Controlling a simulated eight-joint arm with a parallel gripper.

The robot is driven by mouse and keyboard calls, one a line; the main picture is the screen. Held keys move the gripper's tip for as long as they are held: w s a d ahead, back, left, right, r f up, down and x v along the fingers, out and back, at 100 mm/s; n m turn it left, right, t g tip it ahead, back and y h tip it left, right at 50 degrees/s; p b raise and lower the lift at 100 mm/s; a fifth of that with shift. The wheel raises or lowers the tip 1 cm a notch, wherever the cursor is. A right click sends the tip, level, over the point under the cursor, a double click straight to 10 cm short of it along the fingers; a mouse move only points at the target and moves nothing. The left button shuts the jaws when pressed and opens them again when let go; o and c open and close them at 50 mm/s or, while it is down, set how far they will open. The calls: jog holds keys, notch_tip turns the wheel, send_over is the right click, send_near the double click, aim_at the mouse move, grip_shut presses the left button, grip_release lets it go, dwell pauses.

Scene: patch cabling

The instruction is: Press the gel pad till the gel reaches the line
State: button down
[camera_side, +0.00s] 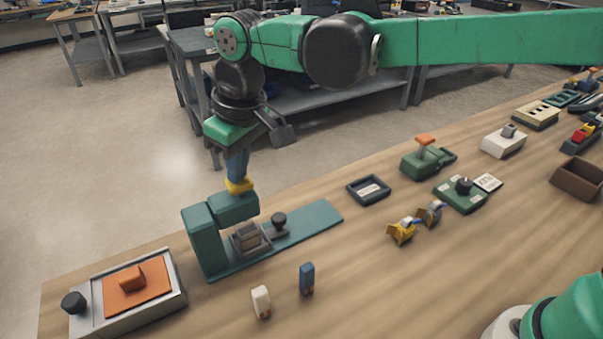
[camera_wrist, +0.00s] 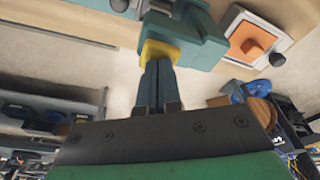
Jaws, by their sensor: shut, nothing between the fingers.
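My gripper (camera_side: 238,178) points down with its blue fingers together, at the upper arm of a teal C-shaped press frame (camera_side: 203,240). A yellow piece (camera_side: 239,187) lies between the fingers and that arm; I cannot tell whether it belongs to the fingers or the press. The wrist view shows the shut gripper (camera_wrist: 160,68) against the same yellow piece (camera_wrist: 160,50). A grey block (camera_side: 250,238) sits under the press arm. I cannot tell whether it is the gel pad. No gel or line can be made out.
A metal tray (camera_side: 172,302) with an orange pad (camera_side: 130,287) and black knob stands left of the press. A dark-knobbed stamp (camera_side: 279,224) stands on the teal base. White (camera_side: 261,301) and blue (camera_side: 307,278) blocks stand in front. More devices stand to the right; bare wood lies between.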

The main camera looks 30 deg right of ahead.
jog(key=shift+f, duration=0.25)
jog(key=shift+r, duration=3.6)
